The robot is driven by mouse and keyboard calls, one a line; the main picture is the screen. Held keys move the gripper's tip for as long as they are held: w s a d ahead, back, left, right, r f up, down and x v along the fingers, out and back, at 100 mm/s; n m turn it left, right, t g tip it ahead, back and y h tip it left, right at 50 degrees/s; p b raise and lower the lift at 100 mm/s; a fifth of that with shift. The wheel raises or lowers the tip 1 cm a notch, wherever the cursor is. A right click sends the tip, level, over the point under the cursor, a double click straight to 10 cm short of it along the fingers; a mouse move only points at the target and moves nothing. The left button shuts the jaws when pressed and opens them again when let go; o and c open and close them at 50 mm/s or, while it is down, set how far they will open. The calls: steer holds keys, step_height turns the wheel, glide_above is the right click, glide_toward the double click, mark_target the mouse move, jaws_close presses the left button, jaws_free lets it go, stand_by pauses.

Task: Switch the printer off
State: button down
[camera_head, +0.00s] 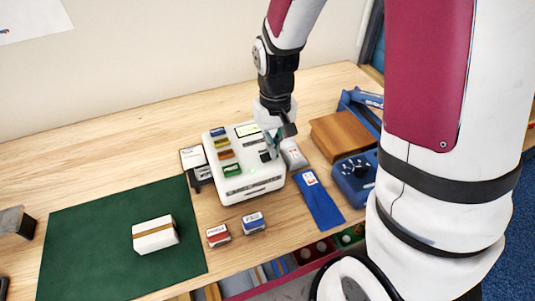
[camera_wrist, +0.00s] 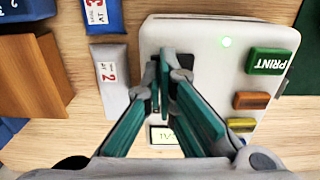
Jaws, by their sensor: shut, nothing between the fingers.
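The printer (camera_head: 234,191) is a white box on the wooden table, with a lit display (camera_head: 247,130), a green PRINT button (camera_head: 233,170) and other coloured buttons. The display (camera_wrist: 166,134) is lit there too, partly hidden by my fingers. My gripper (camera_head: 268,152) is shut and empty, pointing down over the printer's right part. In the wrist view its fingertips (camera_wrist: 163,68) are at a dark switch-like patch, mostly hidden; I cannot tell whether they touch it.
A grey pouch (camera_head: 294,154) and a blue pouch (camera_head: 320,202) lie right of the printer, near a brown block (camera_head: 341,136) and a blue device (camera_head: 355,178). A white carton (camera_head: 154,236) rests on the green mat (camera_head: 85,225). Two small boxes stand in front.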

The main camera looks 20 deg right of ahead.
steer(key=shift+f, duration=0.2)
steer(key=shift+r, duration=0.15)
steer(key=shift+r+p, duration=1.85)
steer(key=shift+r, duration=1.55)
steer(key=shift+r, duration=0.25)
steer(key=s+r+t, duration=0.5)
steer(key=s+r, duration=1.3)
steer(key=r, duration=0.1)
steer(key=shift+r+t, duration=0.3)
steer(key=shift+r, duration=0.05)
